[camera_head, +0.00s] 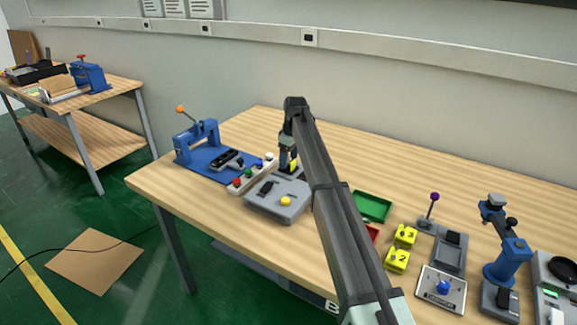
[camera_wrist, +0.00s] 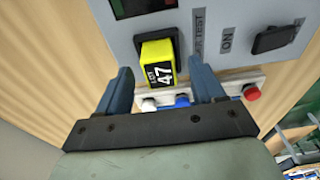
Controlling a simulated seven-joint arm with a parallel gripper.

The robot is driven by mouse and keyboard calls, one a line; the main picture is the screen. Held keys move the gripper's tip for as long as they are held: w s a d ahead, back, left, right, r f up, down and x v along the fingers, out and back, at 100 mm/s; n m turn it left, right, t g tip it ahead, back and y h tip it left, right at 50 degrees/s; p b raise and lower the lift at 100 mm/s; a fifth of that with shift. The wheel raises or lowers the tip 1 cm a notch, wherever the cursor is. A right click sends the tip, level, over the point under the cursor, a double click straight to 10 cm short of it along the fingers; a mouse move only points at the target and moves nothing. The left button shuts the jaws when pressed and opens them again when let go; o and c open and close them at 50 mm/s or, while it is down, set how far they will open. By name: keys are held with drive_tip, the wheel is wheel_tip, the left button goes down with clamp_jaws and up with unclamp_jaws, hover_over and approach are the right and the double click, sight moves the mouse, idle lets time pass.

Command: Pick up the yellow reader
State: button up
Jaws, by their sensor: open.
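The yellow reader (camera_wrist: 158,66) is a small yellow block with a black label marked 47. In the wrist view it sits at a dark square socket on a grey panel (camera_wrist: 215,25). In the head view a yellow patch of it (camera_head: 293,166) shows just below my gripper (camera_head: 288,151). In the wrist view my gripper (camera_wrist: 162,76) is open, with one blue finger on each side of the reader. A gap shows on both sides; whether the fingers reach far enough down around it I cannot tell.
A blue press (camera_head: 196,142) stands left. Two numbered yellow blocks (camera_head: 404,235) (camera_head: 397,260), a green tray (camera_head: 371,207) and a blue stand (camera_head: 506,262) are right.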

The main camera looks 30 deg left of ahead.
drive_tip(key=shift+a+f, duration=0.1)
drive_tip(key=shift+f, duration=0.7)
drive_tip(key=shift+c, duration=0.5)
drive_tip(key=c, duration=1.1)
drive_tip(key=shift+o, duration=0.2)
drive_tip(key=shift+r, duration=0.1)
